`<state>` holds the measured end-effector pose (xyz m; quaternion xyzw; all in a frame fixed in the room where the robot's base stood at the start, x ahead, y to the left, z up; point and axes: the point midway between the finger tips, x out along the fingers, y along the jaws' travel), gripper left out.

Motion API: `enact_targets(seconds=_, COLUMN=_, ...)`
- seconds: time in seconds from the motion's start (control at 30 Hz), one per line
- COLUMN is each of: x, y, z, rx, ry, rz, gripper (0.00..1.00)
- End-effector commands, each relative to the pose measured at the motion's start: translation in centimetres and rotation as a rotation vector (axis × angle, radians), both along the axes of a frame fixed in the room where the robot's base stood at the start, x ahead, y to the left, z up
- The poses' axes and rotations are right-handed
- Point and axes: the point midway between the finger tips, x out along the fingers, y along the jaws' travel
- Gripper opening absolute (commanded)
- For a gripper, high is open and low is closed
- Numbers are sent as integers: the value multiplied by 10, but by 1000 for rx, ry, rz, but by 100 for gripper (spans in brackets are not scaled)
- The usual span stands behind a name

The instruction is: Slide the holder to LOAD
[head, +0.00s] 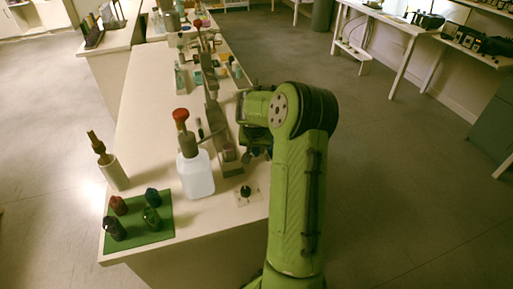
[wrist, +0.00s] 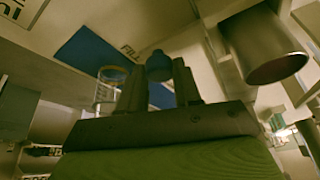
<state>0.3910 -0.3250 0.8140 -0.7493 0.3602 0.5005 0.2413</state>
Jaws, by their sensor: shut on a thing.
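My gripper (head: 254,154) is low over the right edge of the long bench, beside a narrow grey track (head: 214,112). In the wrist view its two dark fingers (wrist: 158,88) stand on either side of a small blue rounded knob (wrist: 158,66), and they are shut on it. The knob appears to belong to the holder. The holder's body is mostly hidden by my gripper and arm. A clear glass vessel (wrist: 107,90) shows just left of the fingers. I cannot make out a LOAD label.
A white bottle with a red top (head: 195,175) stands close left of the track. A green mat (head: 138,238) with several dark bottles and a beige cylinder (head: 114,173) are farther left. A small black knob on a plate (head: 246,192) is in front. A metal cylinder (wrist: 268,50) shows in the wrist view.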

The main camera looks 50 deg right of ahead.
Motion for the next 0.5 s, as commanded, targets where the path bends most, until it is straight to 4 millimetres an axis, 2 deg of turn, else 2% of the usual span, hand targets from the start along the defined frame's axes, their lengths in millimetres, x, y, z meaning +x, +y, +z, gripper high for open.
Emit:
enact_targets(seconds=0.3, x=63, y=-34, z=6, rx=2, ry=0, rz=-1, gripper=0)
enact_targets(seconds=0.5, x=87, y=-47, z=3, rx=-1, ry=1, rz=0, gripper=0)
